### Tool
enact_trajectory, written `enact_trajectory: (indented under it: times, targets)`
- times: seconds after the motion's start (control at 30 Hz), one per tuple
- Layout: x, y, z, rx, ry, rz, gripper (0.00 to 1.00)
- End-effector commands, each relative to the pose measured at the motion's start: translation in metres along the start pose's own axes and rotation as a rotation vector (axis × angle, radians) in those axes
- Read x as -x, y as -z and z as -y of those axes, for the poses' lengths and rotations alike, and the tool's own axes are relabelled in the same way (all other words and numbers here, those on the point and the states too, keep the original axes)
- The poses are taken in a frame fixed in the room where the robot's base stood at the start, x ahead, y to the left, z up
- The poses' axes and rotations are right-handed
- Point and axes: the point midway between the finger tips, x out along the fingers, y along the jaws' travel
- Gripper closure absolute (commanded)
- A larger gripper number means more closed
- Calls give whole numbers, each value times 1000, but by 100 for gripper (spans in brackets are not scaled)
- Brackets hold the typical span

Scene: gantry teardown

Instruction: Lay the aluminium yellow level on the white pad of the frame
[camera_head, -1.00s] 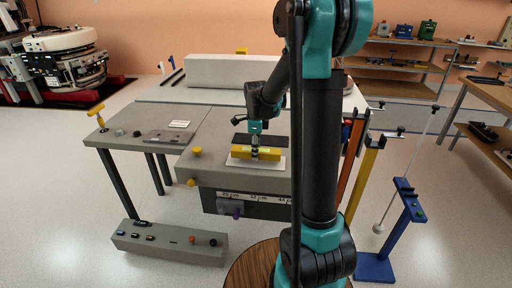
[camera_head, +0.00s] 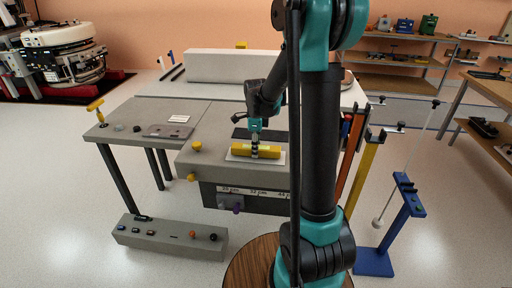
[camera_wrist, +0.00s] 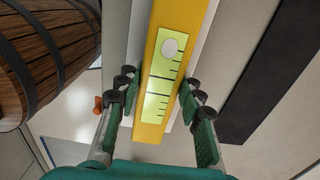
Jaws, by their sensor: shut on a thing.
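The yellow level (camera_head: 243,149) lies along the white pad (camera_head: 274,161) on the grey frame (camera_head: 196,165). My gripper (camera_head: 255,151) comes down on the level's middle from above. In the wrist view, the level (camera_wrist: 153,108) runs lengthwise between the fingers of my gripper (camera_wrist: 158,88), with its pale green marked face up. The fingers are shut on its two long sides. Strips of the white pad (camera_wrist: 203,45) show beside it. Whether the underside fully touches the pad is hidden.
A dark strip (camera_head: 240,134) lies on the frame just behind the pad. Yellow knobs (camera_head: 196,146) stick out at the frame's left corner. A blue stand (camera_head: 402,215) and orange and yellow posts (camera_head: 365,172) stand to the right. A grey floor box (camera_head: 170,238) lies in front.

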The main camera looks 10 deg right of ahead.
Motion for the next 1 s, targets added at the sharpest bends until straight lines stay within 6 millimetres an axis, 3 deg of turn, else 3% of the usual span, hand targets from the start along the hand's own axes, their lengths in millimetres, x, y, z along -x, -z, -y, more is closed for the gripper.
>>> enact_trajectory:
  times: [0.97,1.0]
  targets:
    - [-7,0,0,0,0,0,100]
    - [-7,0,0,0,0,0,58]
